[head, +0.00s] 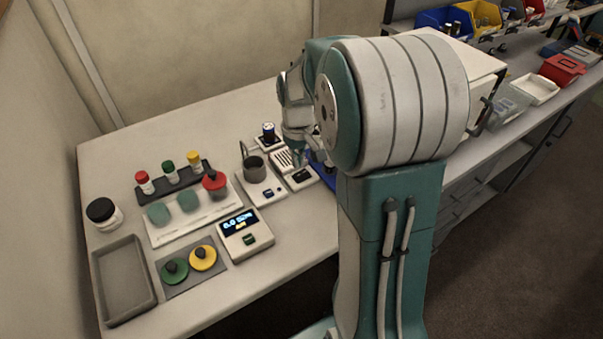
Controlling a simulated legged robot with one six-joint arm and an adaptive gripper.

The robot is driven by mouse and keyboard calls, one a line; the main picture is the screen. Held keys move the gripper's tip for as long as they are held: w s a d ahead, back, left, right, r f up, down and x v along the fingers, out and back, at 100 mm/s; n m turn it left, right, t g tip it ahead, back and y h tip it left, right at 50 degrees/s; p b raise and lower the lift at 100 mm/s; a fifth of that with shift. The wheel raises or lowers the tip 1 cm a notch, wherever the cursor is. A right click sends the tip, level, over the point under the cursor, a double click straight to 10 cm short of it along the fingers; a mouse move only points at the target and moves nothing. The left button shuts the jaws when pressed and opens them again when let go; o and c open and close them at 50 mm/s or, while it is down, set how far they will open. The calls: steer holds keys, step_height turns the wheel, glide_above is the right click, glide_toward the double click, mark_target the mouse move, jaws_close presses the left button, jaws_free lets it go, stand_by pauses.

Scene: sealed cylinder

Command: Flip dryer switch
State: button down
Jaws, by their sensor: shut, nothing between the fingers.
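A small white device with a slotted top (286,159) stands right of the middle of the bench; it looks like the dryer. A dark panel (303,175) is on its front part, but the switch is too small to make out. My gripper (305,158) is low over the right side of this device, pointing down. It is shut and empty. My arm hides part of the gripper and what lies behind it. I cannot tell whether the fingertips touch the device.
Left of the device are a grey cup (254,169) on a white base and a scale with a lit display (240,227). A dark-capped vial (268,132) stands just behind. Capped vials in a rack (172,178), a jar (104,214) and a grey tray (121,281) are further left.

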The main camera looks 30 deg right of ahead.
mark_target(298, 176)
steer(key=shift+r, duration=1.85)
steer(key=s+a+r+t, duration=0.2)
steer(key=s+a+r, duration=0.2)
steer(key=s, duration=0.5)
steer(key=s+a+r+t, duration=0.3)
steer(key=s+a+r, duration=0.1)
steer(key=s+a, duration=0.4)
steer(key=shift+s+a+r+t, duration=0.3)
steer(key=shift+s+a, duration=0.05)
steer(key=shift+s, duration=0.75)
